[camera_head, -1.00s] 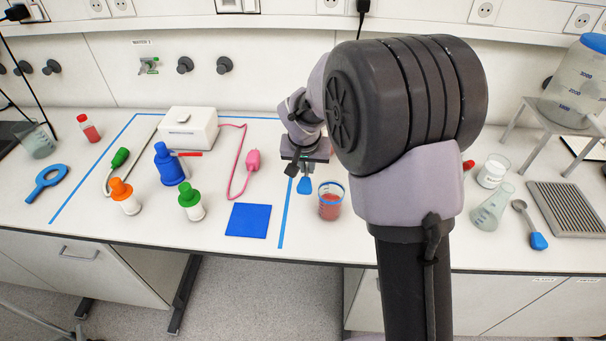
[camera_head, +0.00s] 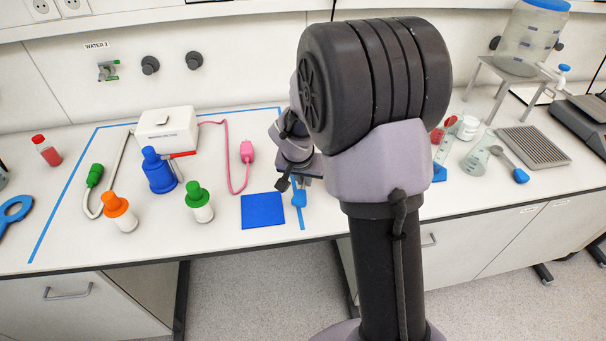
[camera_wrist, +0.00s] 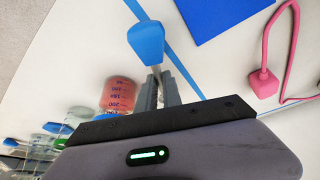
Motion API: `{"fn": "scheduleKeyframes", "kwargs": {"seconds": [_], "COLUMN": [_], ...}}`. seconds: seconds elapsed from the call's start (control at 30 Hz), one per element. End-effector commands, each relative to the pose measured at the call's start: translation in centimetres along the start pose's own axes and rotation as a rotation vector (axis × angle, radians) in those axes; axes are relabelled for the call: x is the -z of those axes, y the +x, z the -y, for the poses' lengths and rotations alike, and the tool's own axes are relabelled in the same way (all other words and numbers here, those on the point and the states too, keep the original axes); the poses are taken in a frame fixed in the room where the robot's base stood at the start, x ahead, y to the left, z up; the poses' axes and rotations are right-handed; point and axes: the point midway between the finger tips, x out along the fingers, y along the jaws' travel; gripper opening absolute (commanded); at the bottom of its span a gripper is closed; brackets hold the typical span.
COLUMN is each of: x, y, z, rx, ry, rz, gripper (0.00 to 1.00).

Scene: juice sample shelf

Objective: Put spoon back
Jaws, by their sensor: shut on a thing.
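My gripper (camera_wrist: 158,88) is shut on a spoon; the spoon's blue handle end (camera_wrist: 146,43) sticks out beyond the fingers in the wrist view. The rest of the spoon is hidden by the gripper. In the head view the blue handle (camera_head: 299,199) shows just below my gripper (camera_head: 293,182), over the bench near the blue tape line. A second spoon with a blue handle (camera_head: 521,176) lies on the bench at the right, beside a grey ridged tray (camera_head: 536,146).
A beaker of red liquid (camera_wrist: 118,93) stands near my gripper in the wrist view; my arm hides it in the head view. A blue square (camera_head: 262,211) and a pink plug (camera_head: 247,151) lie left of the gripper. Bottles (camera_head: 160,172) stand farther left. A flask (camera_head: 476,158) stands right.

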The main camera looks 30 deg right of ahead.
Motion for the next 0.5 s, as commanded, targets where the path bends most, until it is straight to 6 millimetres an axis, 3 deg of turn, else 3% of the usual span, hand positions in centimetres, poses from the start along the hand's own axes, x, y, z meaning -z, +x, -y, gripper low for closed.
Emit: {"fn": "scheduleKeyframes", "kwargs": {"seconds": [0.1,0.5], "x": [-0.54,-0.54], "y": [1.29,1.32], "z": [0.01,0.02], "rx": [0.000,0.001], "ry": [0.000,0.000], "rz": [0.000,0.000], "gripper": [0.00,0.00]}}
